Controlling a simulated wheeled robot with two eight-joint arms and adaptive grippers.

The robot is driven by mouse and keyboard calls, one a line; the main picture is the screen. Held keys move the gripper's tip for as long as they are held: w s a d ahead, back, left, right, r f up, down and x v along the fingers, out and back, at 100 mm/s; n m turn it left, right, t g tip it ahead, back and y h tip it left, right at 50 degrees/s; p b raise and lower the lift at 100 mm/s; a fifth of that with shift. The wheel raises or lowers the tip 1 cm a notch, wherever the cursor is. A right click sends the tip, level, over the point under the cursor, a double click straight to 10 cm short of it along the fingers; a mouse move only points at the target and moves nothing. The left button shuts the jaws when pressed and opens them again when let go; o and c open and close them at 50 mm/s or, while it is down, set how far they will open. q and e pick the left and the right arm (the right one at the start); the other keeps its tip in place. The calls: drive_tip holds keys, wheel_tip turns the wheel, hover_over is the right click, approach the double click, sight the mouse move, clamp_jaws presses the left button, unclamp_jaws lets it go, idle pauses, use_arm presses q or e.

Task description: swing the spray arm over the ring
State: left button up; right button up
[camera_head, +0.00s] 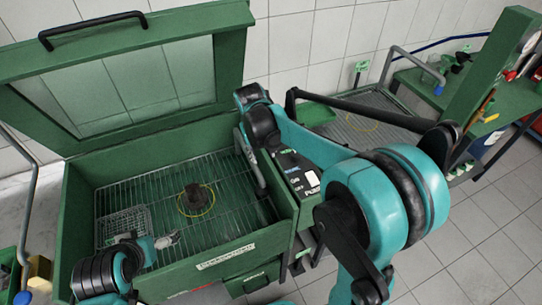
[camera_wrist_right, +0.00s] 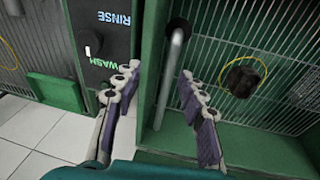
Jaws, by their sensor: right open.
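The spray arm is a grey metal tube (camera_wrist_right: 172,75) with a dark mount, along the tank's right-hand wall in the head view (camera_head: 251,160). The yellow ring (camera_head: 211,204) is on the wire rack in the green tank, with a dark part (camera_head: 193,196) at its middle. Ring (camera_wrist_right: 266,70) and part (camera_wrist_right: 241,78) show right of the tube in the wrist view. The tube is to the side of the ring, not above it. My right gripper (camera_wrist_right: 158,76) is open, fingers apart on either side of the tube. My left gripper (camera_head: 166,241) is low over the rack near the basket; its jaws are unclear.
A wire basket (camera_head: 122,222) sits on the rack's left. The tank's windowed lid (camera_head: 125,85) stands open behind. A WASH/RINSE control panel (camera_wrist_right: 103,45) is beside the tank. A second rack with a yellow ring (camera_head: 362,121) lies at the right, near a green shelf (camera_head: 490,75).

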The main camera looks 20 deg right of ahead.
drive_tip(key=shift+s+d+r+t, duration=0.15)
drive_tip(key=shift+s+d+r, duration=0.15)
drive_tip(key=shift+s, duration=0.3)
drive_tip(key=shift+s+d+r+t, duration=0.15)
drive_tip(key=shift+s+r, duration=0.15)
drive_tip(key=shift+s, duration=0.25)
